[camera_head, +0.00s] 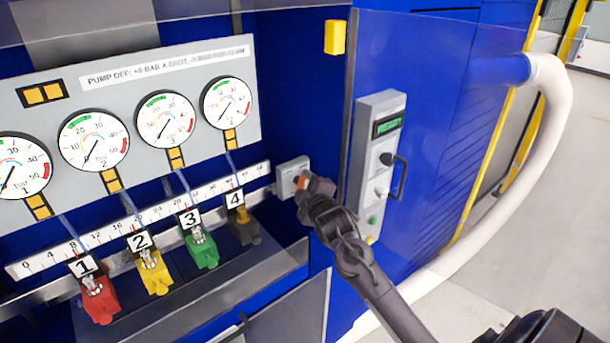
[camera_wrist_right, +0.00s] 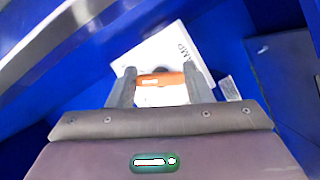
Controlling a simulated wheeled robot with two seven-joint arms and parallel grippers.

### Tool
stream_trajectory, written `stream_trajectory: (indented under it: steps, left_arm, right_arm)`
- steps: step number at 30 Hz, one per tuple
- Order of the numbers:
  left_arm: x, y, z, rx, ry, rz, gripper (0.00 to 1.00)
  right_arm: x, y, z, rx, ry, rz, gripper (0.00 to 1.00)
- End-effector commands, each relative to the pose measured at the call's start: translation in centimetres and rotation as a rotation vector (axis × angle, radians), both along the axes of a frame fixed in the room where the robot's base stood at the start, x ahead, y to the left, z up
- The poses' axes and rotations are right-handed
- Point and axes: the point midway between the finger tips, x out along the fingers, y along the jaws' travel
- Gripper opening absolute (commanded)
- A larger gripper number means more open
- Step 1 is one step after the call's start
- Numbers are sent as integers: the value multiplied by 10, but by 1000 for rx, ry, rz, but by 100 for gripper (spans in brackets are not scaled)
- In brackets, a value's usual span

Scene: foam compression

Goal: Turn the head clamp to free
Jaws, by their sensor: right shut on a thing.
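The head clamp is a small pale box (camera_head: 291,176) at the right end of the ruler rail, with an orange handle (camera_head: 301,182) on its front. In the right wrist view the orange handle (camera_wrist_right: 160,79) lies crosswise between my fingers, in front of the white clamp plate (camera_wrist_right: 168,52) with partly hidden lettering. My right gripper (camera_head: 305,184) is shut on the orange handle; it also shows in the right wrist view (camera_wrist_right: 161,84). My left gripper is not in view.
A ruler rail (camera_head: 120,222) carries numbered red, yellow, green and dark heads left of the clamp. Several gauges (camera_head: 165,118) sit above. A grey control box (camera_head: 377,160) with a black handle stands close right of my gripper. A white hose (camera_head: 500,215) curves at the far right.

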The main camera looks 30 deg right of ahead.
Motion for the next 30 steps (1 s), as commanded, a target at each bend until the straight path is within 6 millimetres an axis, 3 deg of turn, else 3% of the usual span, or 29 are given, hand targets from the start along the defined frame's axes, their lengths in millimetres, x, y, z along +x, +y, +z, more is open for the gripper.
stream_trajectory:
  steps: [3,12,30]
  left_arm:
    - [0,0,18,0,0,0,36]
    - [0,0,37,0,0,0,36]
    - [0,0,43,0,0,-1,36]
  right_arm:
    - [0,-1,4,93,11,-2,23]
    - [0,-1,2,264,24,-2,23]
    - [0,0,-2,336,29,-1,23]
